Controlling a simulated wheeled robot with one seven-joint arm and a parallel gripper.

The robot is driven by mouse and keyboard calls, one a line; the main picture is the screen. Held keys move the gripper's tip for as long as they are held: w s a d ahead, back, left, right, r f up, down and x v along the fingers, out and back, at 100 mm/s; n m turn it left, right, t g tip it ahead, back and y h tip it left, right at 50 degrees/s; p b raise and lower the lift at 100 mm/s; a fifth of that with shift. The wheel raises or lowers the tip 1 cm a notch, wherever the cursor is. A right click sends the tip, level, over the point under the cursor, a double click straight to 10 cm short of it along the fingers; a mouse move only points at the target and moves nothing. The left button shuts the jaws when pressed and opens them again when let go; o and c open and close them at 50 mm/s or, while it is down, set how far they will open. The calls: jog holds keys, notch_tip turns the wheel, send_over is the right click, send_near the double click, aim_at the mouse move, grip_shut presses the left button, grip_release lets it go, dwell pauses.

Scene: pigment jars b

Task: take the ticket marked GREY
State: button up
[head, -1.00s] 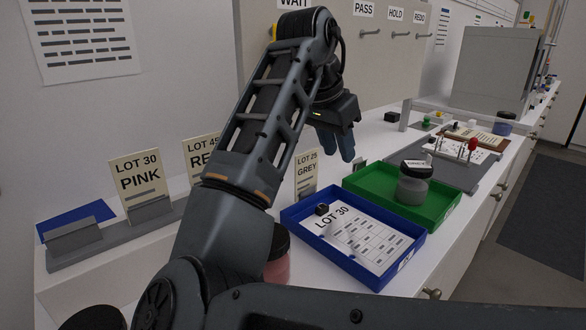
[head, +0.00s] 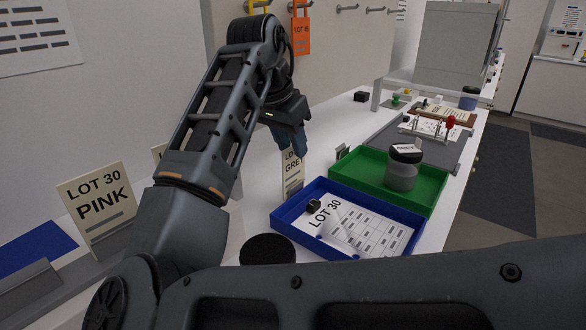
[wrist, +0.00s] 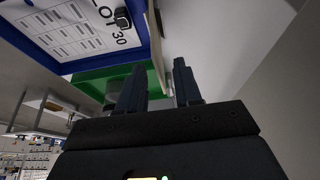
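The cream ticket marked GREY (head: 292,178) stands upright behind the blue tray in the head view; its upper part is partly covered by my gripper. My gripper (head: 302,143) is at the ticket's top edge, fingers pointing down. In the wrist view my gripper (wrist: 160,64) has its two dark fingers apart. A thin pale upright strip, probably the ticket seen edge-on, lies in line with the gap between them. I cannot tell whether either finger touches it.
The blue tray (head: 283,225) holds a LOT 30 sheet and a small black block. The green tray (head: 428,190) behind it holds a grey jar (head: 402,172). A PINK ticket (head: 97,203) stands at left. An orange tag (head: 301,36) hangs at the back wall. A dark round lid (head: 267,249) is near my arm.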

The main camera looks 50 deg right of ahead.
aim_at(294, 170)
jog(key=x, duration=0.2)
jog(key=shift+d+f, duration=0.1)
jog(key=shift+f, duration=0.25)
jog(key=shift+c, duration=0.3)
grip_shut()
